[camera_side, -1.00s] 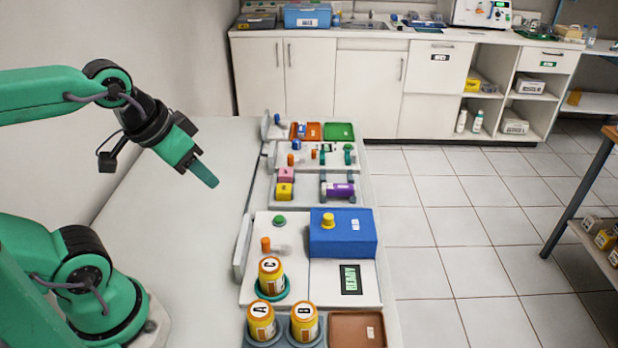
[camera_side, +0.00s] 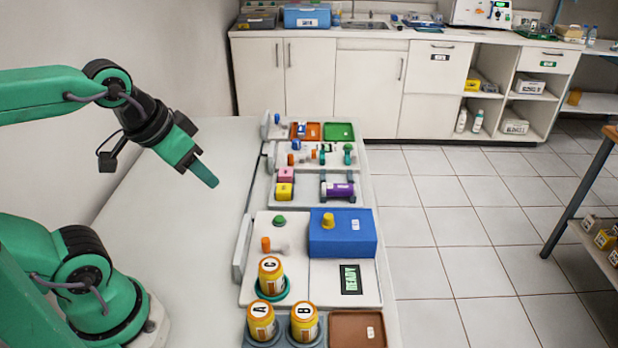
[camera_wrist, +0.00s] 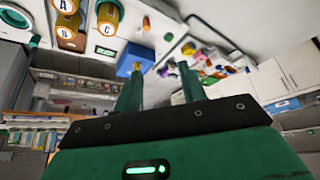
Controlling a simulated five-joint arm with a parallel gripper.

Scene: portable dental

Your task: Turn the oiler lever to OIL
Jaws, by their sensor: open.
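My gripper (camera_side: 208,176) hangs in the air left of the row of panels in the side view, touching nothing. In the wrist view its two fingers (camera_wrist: 160,70) are apart with nothing between them. No panel carries a readable OIL mark, so I cannot tell for certain which lever is the oiler's. One orange-knobbed lever (camera_side: 266,244) lies on the near white panel, left of a blue box (camera_side: 343,240). Another orange knob (camera_side: 291,159) and a blue knob (camera_side: 278,118) stand on farther panels. My gripper is apart from all of them.
A READY display (camera_side: 351,279) sits below the blue box. Jars A (camera_side: 262,326), B (camera_side: 304,327) and C (camera_side: 271,282) stand at the near end beside a brown tray (camera_side: 357,330). A yellow block (camera_side: 285,192) and purple cylinder (camera_side: 340,189) sit mid-row. The bench left of the panels is clear.

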